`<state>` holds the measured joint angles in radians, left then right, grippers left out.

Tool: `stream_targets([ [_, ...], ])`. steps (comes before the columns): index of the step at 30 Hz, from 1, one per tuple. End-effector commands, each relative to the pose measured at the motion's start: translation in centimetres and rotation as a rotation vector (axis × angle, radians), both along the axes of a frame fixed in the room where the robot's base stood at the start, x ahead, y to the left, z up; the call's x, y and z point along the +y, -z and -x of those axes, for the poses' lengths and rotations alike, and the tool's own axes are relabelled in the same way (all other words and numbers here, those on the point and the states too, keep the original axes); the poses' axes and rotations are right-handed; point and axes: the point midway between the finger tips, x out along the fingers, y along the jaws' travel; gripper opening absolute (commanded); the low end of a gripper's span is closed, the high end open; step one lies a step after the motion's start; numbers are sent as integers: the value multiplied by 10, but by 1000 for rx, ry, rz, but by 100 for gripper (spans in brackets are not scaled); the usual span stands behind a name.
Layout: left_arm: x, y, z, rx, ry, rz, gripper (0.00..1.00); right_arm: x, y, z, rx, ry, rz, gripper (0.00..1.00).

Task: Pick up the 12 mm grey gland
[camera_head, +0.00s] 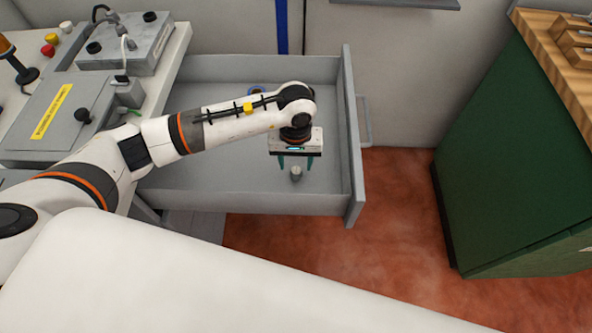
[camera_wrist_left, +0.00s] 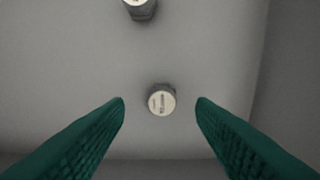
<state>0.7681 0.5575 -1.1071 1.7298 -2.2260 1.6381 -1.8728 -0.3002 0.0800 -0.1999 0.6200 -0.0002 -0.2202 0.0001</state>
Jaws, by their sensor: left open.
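A small grey gland (camera_head: 296,173) stands in the open grey drawer (camera_head: 225,205), just below my left gripper (camera_head: 296,165) in the head view. In the left wrist view a gland with a pale, marked round top (camera_wrist_left: 161,102) lies between and a little beyond the fingertips of my left gripper (camera_wrist_left: 160,103). Its marking is too small to read. The green fingers are open, with a gap on both sides of the gland. A second, similar gland (camera_wrist_left: 141,8) is cut off at the top edge. My right gripper is not in view.
The drawer walls stand around the gripper, with the front panel (camera_head: 352,140) to its right. A dark round item with blue (camera_head: 257,90) lies at the drawer's back, partly behind my arm. A grey machine bench (camera_head: 60,110) stands left; a green cabinet (camera_head: 510,170) stands right.

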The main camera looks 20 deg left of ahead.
Motion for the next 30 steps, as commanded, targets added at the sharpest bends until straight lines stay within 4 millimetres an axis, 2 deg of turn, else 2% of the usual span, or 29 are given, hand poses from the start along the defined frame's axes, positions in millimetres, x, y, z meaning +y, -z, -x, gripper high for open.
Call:
stream_targets([
  [7, -2, 36, 0, 4, -1, 1, 50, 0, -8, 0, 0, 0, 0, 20],
  [16, -1, 43, -1, 0, 0, 0, 50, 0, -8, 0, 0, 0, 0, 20],
  [17, -1, 43, -1, 0, 0, 0, 49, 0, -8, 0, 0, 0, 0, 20],
  [25, -1, 43, 0, 0, 0, 0, 5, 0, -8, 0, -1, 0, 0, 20],
  [30, -1, 43, -1, 0, 0, 0, 4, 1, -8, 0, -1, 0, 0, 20],
])
